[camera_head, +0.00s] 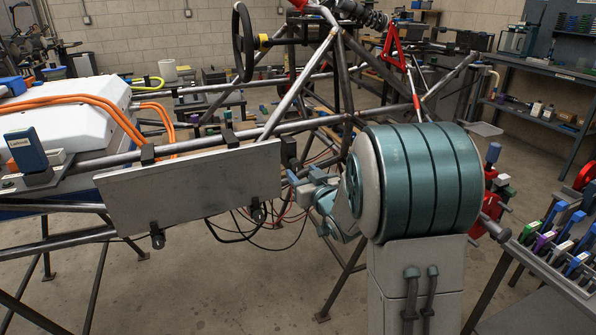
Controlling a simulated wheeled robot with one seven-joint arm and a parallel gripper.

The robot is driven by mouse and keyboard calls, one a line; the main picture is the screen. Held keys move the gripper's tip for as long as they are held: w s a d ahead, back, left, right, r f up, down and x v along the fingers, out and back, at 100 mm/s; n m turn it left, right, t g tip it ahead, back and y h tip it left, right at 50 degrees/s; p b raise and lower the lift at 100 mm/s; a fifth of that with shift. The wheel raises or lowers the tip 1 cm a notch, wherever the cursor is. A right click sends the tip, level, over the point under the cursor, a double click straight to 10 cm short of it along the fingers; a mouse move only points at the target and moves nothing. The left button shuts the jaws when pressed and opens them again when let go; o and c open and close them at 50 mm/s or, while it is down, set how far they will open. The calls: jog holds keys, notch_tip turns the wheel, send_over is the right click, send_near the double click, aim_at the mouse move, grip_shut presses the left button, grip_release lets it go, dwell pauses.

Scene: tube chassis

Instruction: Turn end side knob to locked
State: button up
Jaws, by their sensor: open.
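A flat grey panel (190,188) hangs from the chassis tube in the head view. Two dark knobs show along its lower edge: one toward the left (157,240) and one near the right end (258,215). I cannot tell which one is the end side knob, nor read any lock marking. My gripper (299,180) is just right of the panel's right end, open, with nothing visible between its fingers. It appears apart from the right knob. My large teal arm link hides part of the wrist and the chassis behind it.
The tube frame (300,75) crosses the middle, with loose cables below the panel. A white box with orange cables (65,105) sits at left. A tool rack (565,245) stands at lower right and a shelf bench (548,75) at back right. Floor is open below the panel.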

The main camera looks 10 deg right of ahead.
aim_at(297, 167)
jog(key=shift+x, duration=1.75)
jog(key=c, duration=1)
jog(key=shift+o, duration=0.2)
